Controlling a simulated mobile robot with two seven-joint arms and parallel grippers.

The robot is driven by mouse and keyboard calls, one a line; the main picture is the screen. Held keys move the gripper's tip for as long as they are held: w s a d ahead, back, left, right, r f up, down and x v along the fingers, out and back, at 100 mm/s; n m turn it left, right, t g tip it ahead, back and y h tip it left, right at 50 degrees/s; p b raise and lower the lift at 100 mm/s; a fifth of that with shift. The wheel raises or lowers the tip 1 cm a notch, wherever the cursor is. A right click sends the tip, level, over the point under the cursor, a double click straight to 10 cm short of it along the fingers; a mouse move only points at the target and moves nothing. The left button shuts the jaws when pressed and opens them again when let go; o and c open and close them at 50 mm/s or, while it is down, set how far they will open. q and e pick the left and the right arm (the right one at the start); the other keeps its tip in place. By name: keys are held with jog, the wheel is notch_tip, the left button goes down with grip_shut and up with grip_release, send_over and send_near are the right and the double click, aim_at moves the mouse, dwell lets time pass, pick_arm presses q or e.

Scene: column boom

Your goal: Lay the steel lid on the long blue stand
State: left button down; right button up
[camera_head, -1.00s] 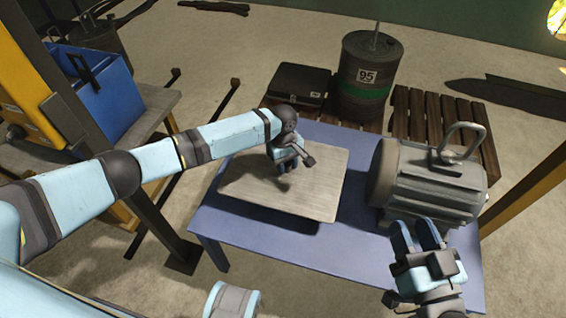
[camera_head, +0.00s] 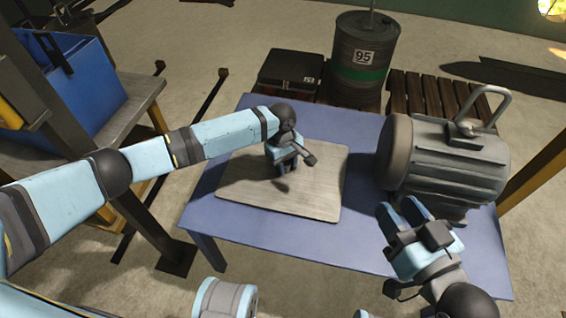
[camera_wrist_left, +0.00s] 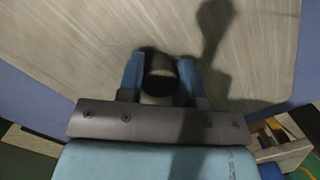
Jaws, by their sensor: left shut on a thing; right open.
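The steel lid (camera_head: 245,190) is a flat, brushed, roughly square plate over the left part of the long blue stand (camera_head: 290,248). It lies level and very close to the top, with only a thin dark edge of shadow at its front; I cannot tell for certain that it touches. My left gripper (camera_head: 284,176) is shut on the lid's dark round knob, which shows between the fingers in the left wrist view (camera_wrist_left: 160,78). My right gripper (camera_head: 399,206) is open and empty, in front of the motor.
A grey motor (camera_head: 450,160) with a lifting loop fills the stand's right part, just right of the lid. Behind are a drum (camera_head: 362,80) marked 95, a black case (camera_head: 291,72) and wooden pallets (camera_head: 435,92). A blue bin (camera_head: 85,85) stands at left.

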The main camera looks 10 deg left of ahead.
pick_arm(q)
jog(key=shift+d, duration=0.1)
dwell(0.3)
jog(key=c, duration=0.8)
grip_release()
jog(key=shift+f, duration=0.1)
pick_arm(e)
jog(key=shift+f, duration=0.1)
